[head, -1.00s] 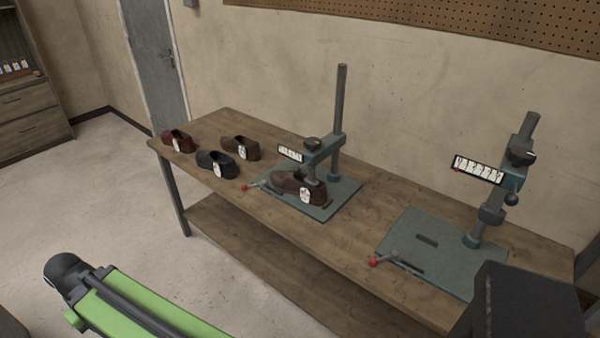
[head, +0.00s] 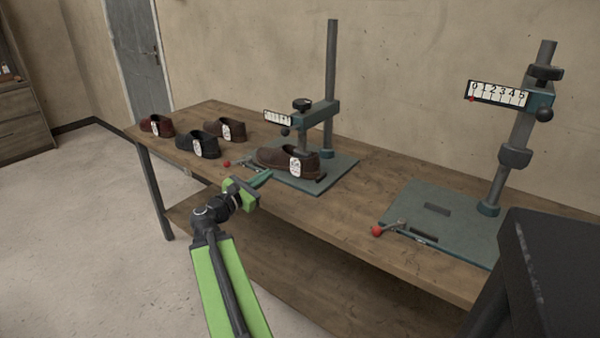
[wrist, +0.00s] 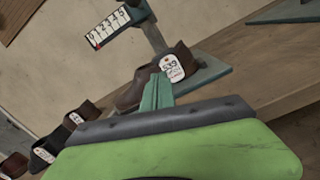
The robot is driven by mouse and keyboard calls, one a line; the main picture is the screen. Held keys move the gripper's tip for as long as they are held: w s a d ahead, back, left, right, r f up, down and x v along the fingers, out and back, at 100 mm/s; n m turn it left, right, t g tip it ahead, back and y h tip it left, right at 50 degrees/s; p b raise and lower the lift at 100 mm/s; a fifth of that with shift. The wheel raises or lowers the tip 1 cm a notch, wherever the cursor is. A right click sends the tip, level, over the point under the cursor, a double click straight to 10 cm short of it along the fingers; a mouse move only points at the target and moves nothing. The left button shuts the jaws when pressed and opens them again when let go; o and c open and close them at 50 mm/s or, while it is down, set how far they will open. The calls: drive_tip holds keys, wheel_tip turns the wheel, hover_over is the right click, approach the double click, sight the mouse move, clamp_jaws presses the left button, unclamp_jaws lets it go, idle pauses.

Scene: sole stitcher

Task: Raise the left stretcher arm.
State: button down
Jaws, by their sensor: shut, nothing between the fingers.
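The left stretcher (head: 331,90) stands on the bench with its post upright on a teal base plate. Its arm (head: 318,113) reaches left from the post, low down, over a brown shoe (head: 278,158) with a white tag. A black knob sits on top of the arm, and a smaller dark ball knob is below its scale (head: 278,117). My gripper (head: 262,178) is shut and empty, just in front of the left base plate, near the shoe. In the wrist view, the closed teal fingers (wrist: 157,92) point at the shoe (wrist: 140,88), partly covering it; the arm's scale (wrist: 107,27) shows above.
A red-knobbed lever (head: 227,164) lies beside the left plate. Several tagged shoes, including a black one (head: 197,145), stand on the bench's left end. The right stretcher (head: 515,150) has an empty plate and a red-knobbed lever (head: 377,231). Bare bench (head: 355,205) lies between the plates.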

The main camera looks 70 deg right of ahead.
sight(297, 125)
drive_tip(key=s+d+n, duration=0.1)
drive_tip(key=s+d+n+h+b, duration=0.1)
drive_tip(key=s+d+n+g, duration=0.1)
drive_tip(key=shift+s+r+h, duration=0.35)
drive_tip(key=shift+r+h, duration=0.05)
drive_tip(key=shift+s+r, duration=0.1)
drive_tip(key=shift+r, duration=0.3)
drive_tip(key=p+x, duration=0.1)
drive_tip(key=x, duration=0.4)
drive_tip(key=p+x, duration=0.1)
drive_tip(key=x, duration=0.4)
drive_tip(key=shift+d+r+p, duration=0.15)
drive_tip(key=shift+r+p, duration=0.1)
drive_tip(key=shift+p, duration=0.15)
wheel_tip(297, 125, up, 4)
drive_tip(key=p, duration=0.3)
drive_tip(key=shift+f+p, duration=0.15)
drive_tip(key=shift+p, duration=0.25)
